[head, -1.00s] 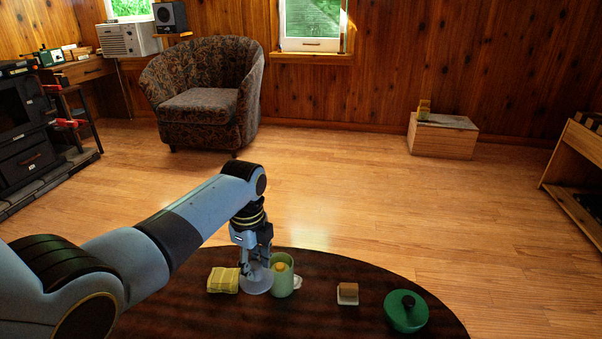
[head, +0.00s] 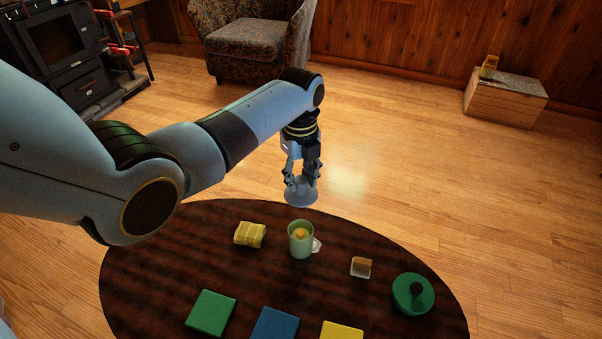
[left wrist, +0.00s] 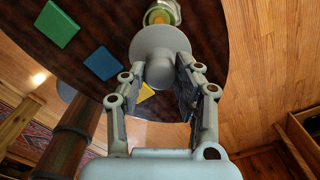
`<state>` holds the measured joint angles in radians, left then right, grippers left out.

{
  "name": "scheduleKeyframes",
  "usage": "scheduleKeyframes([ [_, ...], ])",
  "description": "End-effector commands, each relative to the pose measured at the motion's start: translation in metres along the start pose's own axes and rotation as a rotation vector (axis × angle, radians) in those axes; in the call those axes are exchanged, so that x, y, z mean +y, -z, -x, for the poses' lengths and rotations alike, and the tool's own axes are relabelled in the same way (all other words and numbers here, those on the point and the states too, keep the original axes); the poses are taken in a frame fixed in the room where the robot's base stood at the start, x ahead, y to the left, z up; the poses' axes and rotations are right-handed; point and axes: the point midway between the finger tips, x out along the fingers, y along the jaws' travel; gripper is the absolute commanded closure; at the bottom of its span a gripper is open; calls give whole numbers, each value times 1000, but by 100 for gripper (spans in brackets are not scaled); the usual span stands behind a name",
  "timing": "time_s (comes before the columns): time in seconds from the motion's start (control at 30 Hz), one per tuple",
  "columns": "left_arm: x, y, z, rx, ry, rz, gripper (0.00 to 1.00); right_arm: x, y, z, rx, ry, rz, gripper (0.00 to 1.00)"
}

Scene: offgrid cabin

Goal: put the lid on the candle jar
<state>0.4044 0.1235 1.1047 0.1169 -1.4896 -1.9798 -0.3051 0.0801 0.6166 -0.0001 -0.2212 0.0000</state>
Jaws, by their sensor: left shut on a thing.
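The candle jar (head: 301,246) is a pale green open cup with a yellow-orange candle inside, upright on the dark oval table (head: 150,262). My left gripper (head: 301,180) is shut on the grey round lid (head: 301,198). The lid is held in the air, apart from the jar, and appears just above its rim in the head view. In the left wrist view the lid (left wrist: 150,42) hangs by its knob between the fingers (left wrist: 160,75), and its disc partly covers the jar (left wrist: 168,8). My right gripper is not seen.
A yellow cloth-like bundle (head: 250,234) lies left of the jar. A small white thing (head: 317,245) touches its right side. A small brown-topped block (head: 361,267) and a green round item with a black knob (head: 413,293) lie right. Green, blue and yellow squares lie nearer.

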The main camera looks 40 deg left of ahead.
Motion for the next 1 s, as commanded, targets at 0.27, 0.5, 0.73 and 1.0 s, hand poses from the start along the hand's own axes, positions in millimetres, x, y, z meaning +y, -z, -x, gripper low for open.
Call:
scheduleKeyframes([
  [0.27,0,0,-34,0,-1,0,100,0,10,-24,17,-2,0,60],
  [0.5,0,0,-61,0,-1,0,100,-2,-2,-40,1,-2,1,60],
  [0.73,1,0,-86,0,-1,0,100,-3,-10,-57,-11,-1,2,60],
  [1.0,1,0,-114,0,-1,1,100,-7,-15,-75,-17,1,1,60],
])
